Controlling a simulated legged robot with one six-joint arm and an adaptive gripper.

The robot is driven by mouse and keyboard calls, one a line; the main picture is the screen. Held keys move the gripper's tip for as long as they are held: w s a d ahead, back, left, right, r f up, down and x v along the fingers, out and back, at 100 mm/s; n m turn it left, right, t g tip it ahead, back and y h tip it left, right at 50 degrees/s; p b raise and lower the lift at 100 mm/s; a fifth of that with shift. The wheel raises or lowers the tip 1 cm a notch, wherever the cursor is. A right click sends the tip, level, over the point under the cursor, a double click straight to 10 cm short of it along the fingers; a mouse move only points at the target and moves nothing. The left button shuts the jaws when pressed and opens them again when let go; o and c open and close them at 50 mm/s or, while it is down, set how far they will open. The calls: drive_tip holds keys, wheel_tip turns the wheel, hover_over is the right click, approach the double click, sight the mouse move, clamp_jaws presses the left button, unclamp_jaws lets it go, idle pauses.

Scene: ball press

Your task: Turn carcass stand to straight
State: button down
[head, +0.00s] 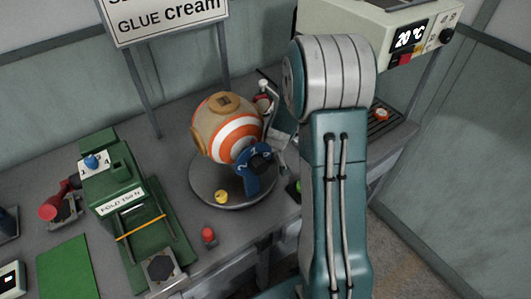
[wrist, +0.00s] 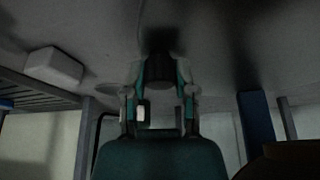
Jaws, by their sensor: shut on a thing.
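A small yellow piece (head: 221,197) is at the plate's front edge. My gripper (wrist: 160,76) is shut on a dark round knob (wrist: 160,68) in the dim wrist view. In the head view my arm covers most of the gripper, to the right of the ball. I cannot tell which part the knob belongs to.
A green press (head: 125,215) stands to the left of the stand. A red button (head: 208,235) is at the bench's front edge. A cream machine with a 20 °C display (head: 411,37) is at the back right. A glue cream sign (head: 165,18) stands behind.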

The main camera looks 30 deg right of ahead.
idle(0.4)
drive_tip(key=shift+c, duration=2.1)
unclamp_jaws()
drive_tip(key=v, duration=1.2)
drive_tip(key=shift+s+a+f, duration=0.1)
